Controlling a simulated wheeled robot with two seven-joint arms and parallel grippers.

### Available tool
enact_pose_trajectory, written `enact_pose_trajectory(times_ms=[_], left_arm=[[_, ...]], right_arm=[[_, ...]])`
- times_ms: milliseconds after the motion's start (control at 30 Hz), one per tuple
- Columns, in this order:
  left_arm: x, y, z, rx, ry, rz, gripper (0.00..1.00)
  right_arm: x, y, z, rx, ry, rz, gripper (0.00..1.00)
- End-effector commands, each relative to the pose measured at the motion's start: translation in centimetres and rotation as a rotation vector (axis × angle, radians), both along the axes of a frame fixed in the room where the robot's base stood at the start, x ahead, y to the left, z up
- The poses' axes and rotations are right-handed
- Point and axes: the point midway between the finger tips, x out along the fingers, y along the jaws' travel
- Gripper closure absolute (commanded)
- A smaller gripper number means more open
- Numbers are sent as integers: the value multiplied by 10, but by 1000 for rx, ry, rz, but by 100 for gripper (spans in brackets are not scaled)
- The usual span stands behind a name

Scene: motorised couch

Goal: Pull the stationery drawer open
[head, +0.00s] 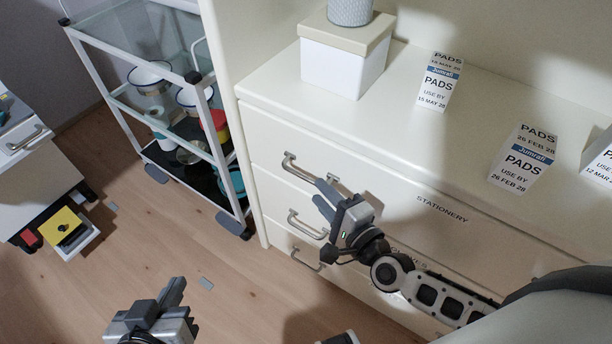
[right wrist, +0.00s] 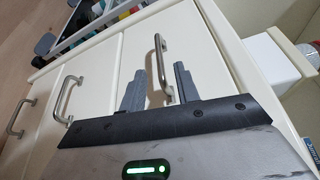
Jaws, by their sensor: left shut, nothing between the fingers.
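The stationery drawer (head: 385,205) is the top drawer of a cream cabinet, labelled STATIONERY, and its front looks flush. Its metal bar handle (head: 305,172) shows at the drawer's left part, and also in the right wrist view (right wrist: 157,58). My right gripper (head: 322,194) is open at the right end of this handle. In the right wrist view its two fingers (right wrist: 160,82) stand apart with the handle's near end between them in the picture. Whether they touch it is not clear. My left gripper (head: 174,292) is shut and empty, low over the floor.
Two lower drawers with handles (head: 308,225) lie below. A white box (head: 340,65) and pad labels (head: 440,82) stand on the cabinet top. A glass-shelved trolley (head: 217,160) stands left of the cabinet. Wooden floor (head: 150,220) is mostly clear in front.

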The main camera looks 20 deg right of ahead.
Motion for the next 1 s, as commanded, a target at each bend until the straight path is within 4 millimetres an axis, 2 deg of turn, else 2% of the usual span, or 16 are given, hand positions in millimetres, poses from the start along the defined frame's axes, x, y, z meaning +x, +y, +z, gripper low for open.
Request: enact_pose_trajectory(times_ms=[100,300,467,733,767,867,1000], left_arm=[[-1,0,-3,2,5,0,100],[-1,0,-6,2,8,0,100],[-1,0,-6,4,6,0,100],[1,0,-1,1,-3,0,100],[1,0,-1,1,-4,0,100],[1,0,0,2,-7,0,100],[1,0,0,2,-7,0,100]], right_arm=[[25,7,-1,1,-3,-2,68],[52,15,-4,0,-1,0,68],[61,18,-5,-1,1,1,68],[62,18,-5,-1,1,1,68],[62,18,-5,-1,1,1,71],[62,18,-5,-1,1,1,99],[62,18,-5,-1,1,1,100]])
